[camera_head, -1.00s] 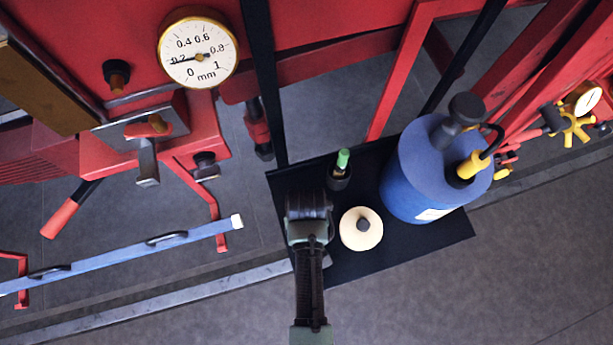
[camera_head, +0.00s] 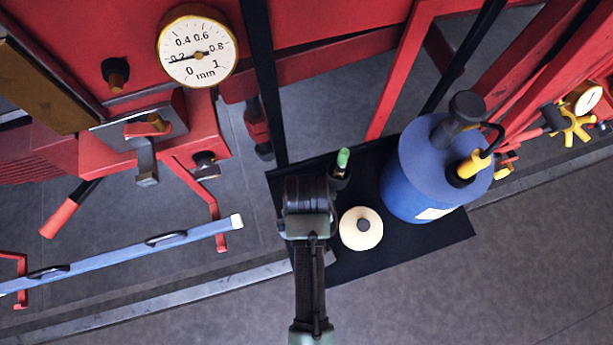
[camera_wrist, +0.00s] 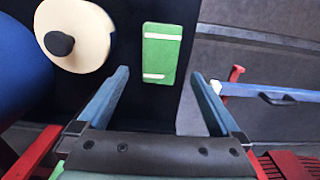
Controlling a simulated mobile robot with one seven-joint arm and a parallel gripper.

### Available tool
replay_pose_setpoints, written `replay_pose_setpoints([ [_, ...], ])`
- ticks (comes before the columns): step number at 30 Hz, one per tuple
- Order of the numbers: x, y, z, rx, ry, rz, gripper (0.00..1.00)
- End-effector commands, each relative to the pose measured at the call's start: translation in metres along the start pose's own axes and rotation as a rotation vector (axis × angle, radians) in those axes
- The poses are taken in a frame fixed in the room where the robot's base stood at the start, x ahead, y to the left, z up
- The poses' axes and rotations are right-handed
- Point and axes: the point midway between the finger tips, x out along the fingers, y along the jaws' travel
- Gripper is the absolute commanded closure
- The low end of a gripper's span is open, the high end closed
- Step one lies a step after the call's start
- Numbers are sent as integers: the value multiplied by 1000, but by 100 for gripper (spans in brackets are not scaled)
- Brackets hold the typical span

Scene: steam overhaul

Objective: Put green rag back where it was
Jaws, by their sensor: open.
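The green rag (camera_wrist: 162,54), a flat rectangle with a white stripe near each end, lies on the black mat (camera_wrist: 140,110) in the wrist view. My gripper (camera_wrist: 160,76) is open, its two blue-grey fingers apart on either side of the rag's near end as seen. Nothing is held between them. I cannot tell the height of the fingertips above the mat. In the head view my wrist covers the left part of the mat (camera_head: 440,235), and the rag and fingers are hidden there.
A cream round lidded thing (camera_head: 361,229) with a dark knob stands right of my wrist. A blue tank (camera_head: 415,180) stands farther right. A small green-topped item (camera_head: 343,158) sits just behind my wrist. A blue bar (camera_head: 130,260) lies to the left.

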Motion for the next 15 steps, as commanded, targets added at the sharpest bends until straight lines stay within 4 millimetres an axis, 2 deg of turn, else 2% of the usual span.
replay_pose_setpoints([
  [3, -26, 0, -1, 0, 5, 1, 0],
  [7, -47, 0, -2, 0, 4, 1, 0],
  [15, -63, 0, 0, 0, -1, 0, 0],
])
